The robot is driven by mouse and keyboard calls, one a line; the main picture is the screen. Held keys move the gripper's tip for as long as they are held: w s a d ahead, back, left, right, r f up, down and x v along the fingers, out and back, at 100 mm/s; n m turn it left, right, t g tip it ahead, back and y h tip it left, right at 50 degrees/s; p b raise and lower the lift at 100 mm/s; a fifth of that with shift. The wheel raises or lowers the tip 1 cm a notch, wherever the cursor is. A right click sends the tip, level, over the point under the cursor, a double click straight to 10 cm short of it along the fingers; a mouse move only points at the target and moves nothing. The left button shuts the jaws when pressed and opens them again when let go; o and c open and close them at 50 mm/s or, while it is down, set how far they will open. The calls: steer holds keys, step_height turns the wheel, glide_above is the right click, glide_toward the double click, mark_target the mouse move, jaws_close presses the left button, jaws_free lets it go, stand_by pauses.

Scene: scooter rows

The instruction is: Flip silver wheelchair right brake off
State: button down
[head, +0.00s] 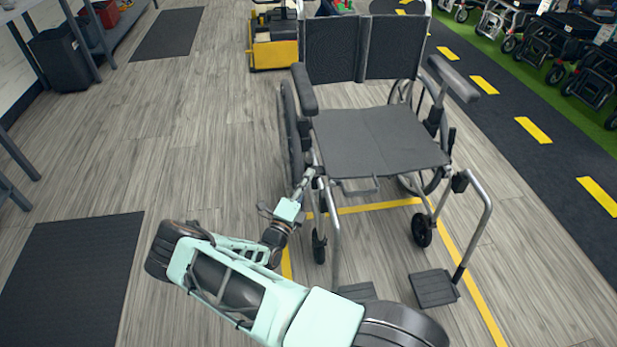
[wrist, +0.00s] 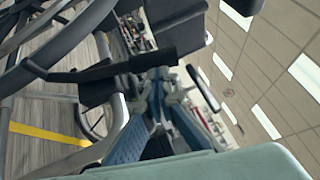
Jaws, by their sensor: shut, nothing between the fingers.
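The silver wheelchair (head: 380,138) stands facing me in the middle of the head view, with a dark seat, backrest and armrests. My arm reaches to its picture-left side. My gripper (head: 308,177) is at the front frame there, just below the seat's front corner and ahead of the large wheel. In the wrist view my gripper (wrist: 160,82) is shut and empty. A dark bar (wrist: 120,66), possibly the right brake lever, crosses just before the fingertips. I cannot tell whether they touch. In the head view the right brake is not clear beside the gripper.
The wheelchair's picture-left footrest is partly hidden by my arm; the other footrest (head: 434,288) sticks out forward. A yellow cart (head: 275,54) stands behind. Scooters (head: 555,48) line the right side.

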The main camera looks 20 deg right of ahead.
mark_target(307, 166)
steer(key=shift+w+r, duration=0.2)
steer(key=shift+r, duration=0.05)
steer(key=w+r+p, duration=0.1)
steer(key=p, duration=0.1)
steer(key=n+g+y+p, duration=0.1)
steer(key=p, duration=0.1)
steer(key=shift+w+d+r+y, duration=0.15)
steer(key=shift+w+r+y, duration=0.15)
steer(key=shift+w+r, duration=0.1)
steer(key=shift+w+d+r+n+g+y+p, duration=0.1)
steer(key=shift+w+r+n+g+y+p, duration=0.15)
steer(key=shift+w+n+g+y+p, duration=0.45)
steer(key=shift+w+d+n+g+p, duration=0.2)
steer(key=shift+w+n+g+p, duration=0.25)
steer(key=shift+w+p, duration=0.45)
steer(key=shift+w+d+f+b, duration=0.1)
steer(key=shift+w+b, duration=0.1)
steer(key=shift+w, duration=0.25)
steer(key=shift+w+d+f+b, duration=0.1)
steer(key=shift+w+b, duration=0.1)
steer(key=shift+w, duration=0.2)
steer(key=shift+r, duration=0.1)
steer(key=shift+r, duration=0.1)
